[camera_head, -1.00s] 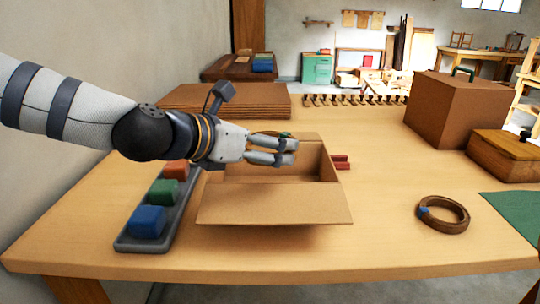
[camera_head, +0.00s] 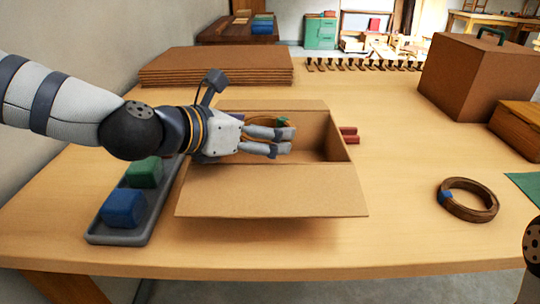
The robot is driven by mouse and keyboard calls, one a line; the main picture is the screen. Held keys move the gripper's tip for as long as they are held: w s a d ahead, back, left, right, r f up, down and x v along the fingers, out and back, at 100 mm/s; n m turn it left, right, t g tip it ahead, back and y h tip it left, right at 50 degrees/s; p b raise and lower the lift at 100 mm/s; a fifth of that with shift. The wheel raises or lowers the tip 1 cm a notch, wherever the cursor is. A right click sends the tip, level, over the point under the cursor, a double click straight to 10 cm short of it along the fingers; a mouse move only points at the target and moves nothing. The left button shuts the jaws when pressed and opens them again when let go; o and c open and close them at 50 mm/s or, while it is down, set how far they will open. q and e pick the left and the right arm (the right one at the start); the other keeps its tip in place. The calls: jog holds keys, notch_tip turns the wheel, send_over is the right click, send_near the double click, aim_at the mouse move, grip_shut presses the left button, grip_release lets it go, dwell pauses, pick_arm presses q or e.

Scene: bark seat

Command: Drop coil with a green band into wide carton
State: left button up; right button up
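The wide carton (camera_head: 270,188) stands open in the middle of the table, its front flap folded out toward me. My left gripper (camera_head: 282,141) reaches in from the left over the carton's opening. The coil with a green band (camera_head: 262,120) shows just beyond the far finger, its green band near the fingertips. The fingers seem closed around its near rim, which they hide. The coil appears to be held over the opening, not on the carton floor. Only a dark piece of my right arm shows at the right edge; its gripper is out of view.
A coil with a blue band (camera_head: 468,200) lies right of the carton. A grey tray (camera_head: 120,236) with coloured blocks is at the left. Flat cardboard (camera_head: 215,66) is stacked behind. A closed box (camera_head: 475,76) and a wooden box (camera_head: 518,128) stand at right. Red sticks (camera_head: 349,135) lie beside the carton.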

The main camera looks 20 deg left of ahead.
pick_arm(q)
jog(key=shift+r, duration=0.1)
jog(key=o, duration=0.9)
jog(key=shift+o, duration=0.2)
notch_tip(320, 180, up, 10)
